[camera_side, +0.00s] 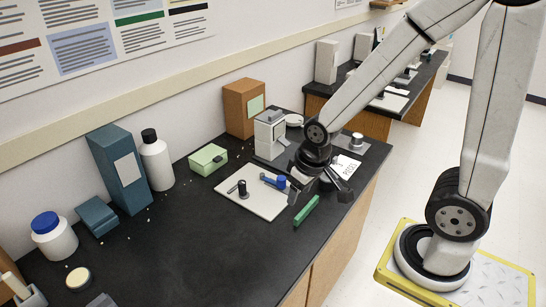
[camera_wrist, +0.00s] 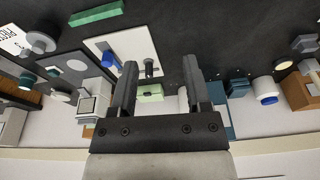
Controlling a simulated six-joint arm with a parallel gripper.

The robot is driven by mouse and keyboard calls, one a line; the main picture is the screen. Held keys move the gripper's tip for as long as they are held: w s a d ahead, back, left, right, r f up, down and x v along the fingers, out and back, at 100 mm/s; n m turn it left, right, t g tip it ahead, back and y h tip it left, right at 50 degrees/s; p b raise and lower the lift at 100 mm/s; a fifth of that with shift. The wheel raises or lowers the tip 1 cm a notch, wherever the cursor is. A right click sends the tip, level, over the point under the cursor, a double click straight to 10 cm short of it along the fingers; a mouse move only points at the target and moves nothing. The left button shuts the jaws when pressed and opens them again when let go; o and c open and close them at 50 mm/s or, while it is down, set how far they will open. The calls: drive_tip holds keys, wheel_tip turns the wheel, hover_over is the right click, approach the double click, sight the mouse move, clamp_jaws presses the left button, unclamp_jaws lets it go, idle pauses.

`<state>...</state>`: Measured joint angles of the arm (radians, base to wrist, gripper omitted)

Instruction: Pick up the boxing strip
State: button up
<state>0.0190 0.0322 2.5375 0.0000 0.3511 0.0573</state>
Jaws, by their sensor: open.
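The boxing strip looks to be the green bar (camera_side: 306,210), lying flat on the black bench just right of the white plate's near corner. The green bar also shows in the wrist view (camera_wrist: 97,14), at the top left, well outside my fingers. My gripper (camera_side: 320,192) is above the bench, close to the strip in the side view. In the wrist view my gripper (camera_wrist: 160,64) has its two dark fingers apart, with nothing held between them. The exact height above the bench is hard to tell.
A white plate (camera_side: 258,204) bears a black post (camera_side: 242,188) and a blue part (camera_side: 281,182). A grey machine (camera_side: 270,135), a green box (camera_side: 208,159) and a lettered card (camera_side: 347,167) stand or lie near. Bench left of the strip is mostly clear; its front edge is close.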

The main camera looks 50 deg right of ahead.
drive_tip(key=w+d+f+m+g, duration=0.1)
drive_tip(key=w+d+f+m, duration=0.3)
drive_tip(key=d+f+m, duration=0.4)
drive_tip(key=m+g, duration=0.2)
drive_tip(key=m, duration=0.7)
hover_over(306, 208)
wheel_tip(306, 208, down, 4)
drive_tip(key=shift+f, duration=0.25)
drive_tip(key=shift+f, duration=0.1)
drive_tip(key=shift+f, duration=1.15)
drive_tip(key=shift+f, duration=0.1)
drive_tip(key=shift+f, duration=2.55)
clamp_jaws()
